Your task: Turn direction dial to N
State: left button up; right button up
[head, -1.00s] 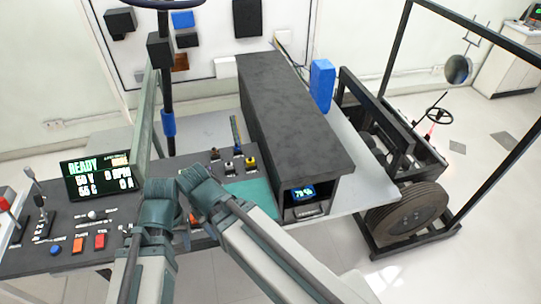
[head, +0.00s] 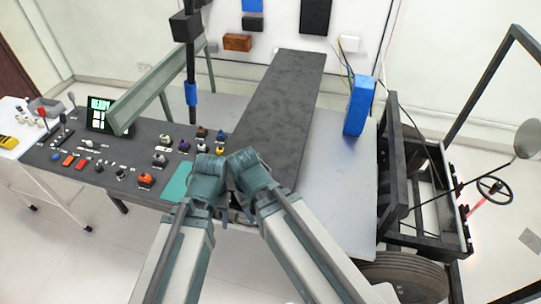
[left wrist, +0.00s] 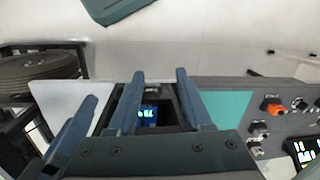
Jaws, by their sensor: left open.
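The dark control panel (head: 120,150) holds several knobs and buttons with labels too small to read, so I cannot tell which is the direction dial. An orange knob (head: 145,180) sits near its front edge and also shows in the left wrist view (left wrist: 272,107). A purple knob (head: 184,146) and a yellow knob (head: 219,149) sit farther back. My left gripper (left wrist: 160,75) is open and empty, in front of a dark recess with a lit blue display (left wrist: 148,116). The knobs are to its right in the wrist view. My right gripper cannot be made out clearly.
A teal pad (head: 176,182) lies beside the knobs. A grey-green slanted beam (head: 155,90) and a dark post (head: 191,60) rise behind the panel. A wheeled frame (head: 420,200) stands at right.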

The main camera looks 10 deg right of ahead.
aim_at(99, 168)
jog(key=l+u, duration=0.1)
jog(key=l, duration=0.85)
jog(key=u, duration=1.3)
jog(key=i+j+z, duration=0.5)
jog(key=i+j, duration=0.85)
jog(key=i, duration=0.05)
